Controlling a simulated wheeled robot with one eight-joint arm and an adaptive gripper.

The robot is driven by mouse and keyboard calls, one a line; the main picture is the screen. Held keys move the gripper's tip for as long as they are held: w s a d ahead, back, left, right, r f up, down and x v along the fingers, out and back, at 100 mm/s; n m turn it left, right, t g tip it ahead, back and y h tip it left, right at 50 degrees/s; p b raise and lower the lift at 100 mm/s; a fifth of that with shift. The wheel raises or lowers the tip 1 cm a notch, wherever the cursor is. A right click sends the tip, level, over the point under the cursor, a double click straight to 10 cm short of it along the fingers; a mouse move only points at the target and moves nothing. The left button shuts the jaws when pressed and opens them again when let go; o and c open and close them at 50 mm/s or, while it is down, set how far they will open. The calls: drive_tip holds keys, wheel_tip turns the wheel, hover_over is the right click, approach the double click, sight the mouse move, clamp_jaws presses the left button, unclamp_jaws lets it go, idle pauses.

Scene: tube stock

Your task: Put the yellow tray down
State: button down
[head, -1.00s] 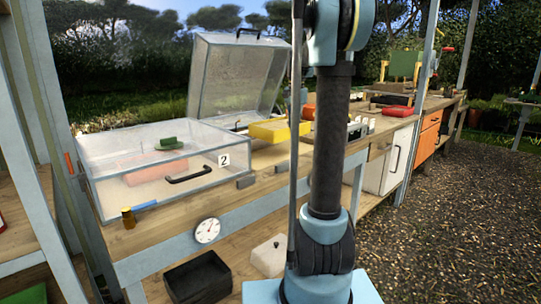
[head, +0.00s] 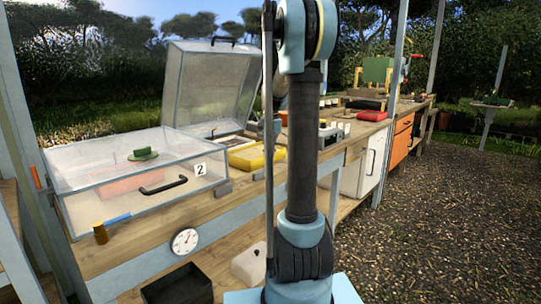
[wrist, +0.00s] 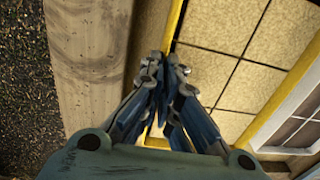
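The yellow tray (head: 257,159) is level at the bench top, right of the clear box marked 2. I cannot tell whether its underside touches the wood. In the wrist view the yellow tray (wrist: 227,55) shows a yellow rim and a pale floor split into square cells by dark lines. My gripper (wrist: 167,65) points down, its two fingers close together on either side of the tray's left rim, shut on it. In the head view my arm column hides part of the gripper.
The clear box (head: 130,180) with a black handle stands left of the tray; an open clear lid (head: 205,90) rises behind. Small grey blocks (head: 223,188) lie at the bench's front edge. A row of small items (head: 333,133) stands to the right. Gravel lies in front.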

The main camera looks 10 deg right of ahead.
drive_tip(key=shift+f, duration=0.15)
drive_tip(key=c, duration=1.8)
unclamp_jaws()
drive_tip(key=shift+f, duration=0.1)
wheel_tip(320, 180, up, 12)
drive_tip(key=shift+s+d, duration=0.15)
drive_tip(key=shift+s, duration=0.15)
drive_tip(key=s+a+f+n, duration=0.1)
drive_tip(key=s+f+n, duration=0.2)
drive_tip(key=s+f, duration=0.5)
drive_tip(key=s+a+f+n+t, duration=0.1)
drive_tip(key=s+f+n, duration=0.3)
drive_tip(key=s, duration=1.3)
drive_tip(key=s+a+f+n, duration=0.2)
drive_tip(key=s+f+n, duration=0.2)
drive_tip(key=s+f, duration=0.8)
drive_tip(key=shift+s+a+t, duration=0.15)
drive_tip(key=shift+s+t, duration=0.05)
drive_tip(key=shift+t, duration=0.2)
